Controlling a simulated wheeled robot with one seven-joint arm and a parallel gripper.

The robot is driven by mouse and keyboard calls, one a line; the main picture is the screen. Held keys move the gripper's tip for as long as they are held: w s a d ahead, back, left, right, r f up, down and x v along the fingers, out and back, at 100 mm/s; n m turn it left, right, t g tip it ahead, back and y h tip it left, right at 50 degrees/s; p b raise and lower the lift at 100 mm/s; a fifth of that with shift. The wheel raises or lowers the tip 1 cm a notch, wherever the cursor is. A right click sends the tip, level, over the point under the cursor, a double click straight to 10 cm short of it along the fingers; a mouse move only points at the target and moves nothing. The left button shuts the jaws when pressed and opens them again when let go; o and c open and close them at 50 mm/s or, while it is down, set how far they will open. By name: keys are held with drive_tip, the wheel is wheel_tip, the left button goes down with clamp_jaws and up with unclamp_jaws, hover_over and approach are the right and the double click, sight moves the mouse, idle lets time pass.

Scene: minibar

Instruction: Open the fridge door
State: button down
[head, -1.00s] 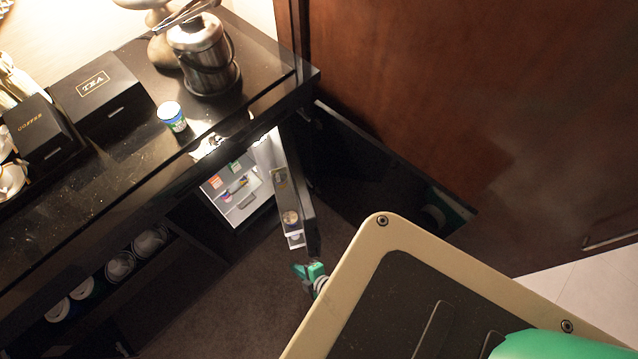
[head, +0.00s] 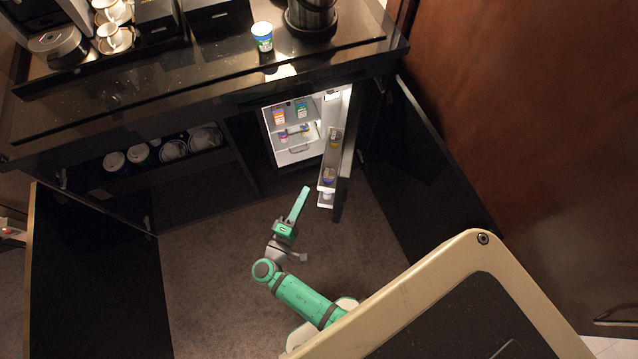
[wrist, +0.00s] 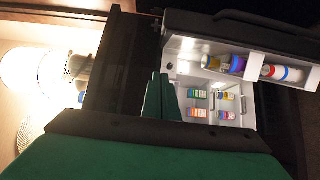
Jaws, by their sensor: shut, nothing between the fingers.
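The small fridge (head: 268,133) stands inside the cabinet under the counter, its lit white interior showing. Its door (head: 347,165) stands wide open, swung out to the right, with its inner shelves and bottles facing left. In the wrist view the fridge interior (wrist: 190,72) is right of centre and the open door (wrist: 225,28) crosses the top right. My gripper (head: 305,191) is in front of the fridge, left of the door's outer end and apparently apart from it. Its green fingers (wrist: 161,92) are together and hold nothing.
Open cabinet doors stand at the left (head: 90,270) and right (head: 440,170). The counter (head: 200,75) above holds a small cup (head: 262,37), boxes, and coffee cups.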

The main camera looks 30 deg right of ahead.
drive_tip(key=w+d, duration=0.1)
drive_tip(key=d, duration=1)
drive_tip(key=shift+w, duration=0.35)
drive_tip(key=shift+d, duration=0.15)
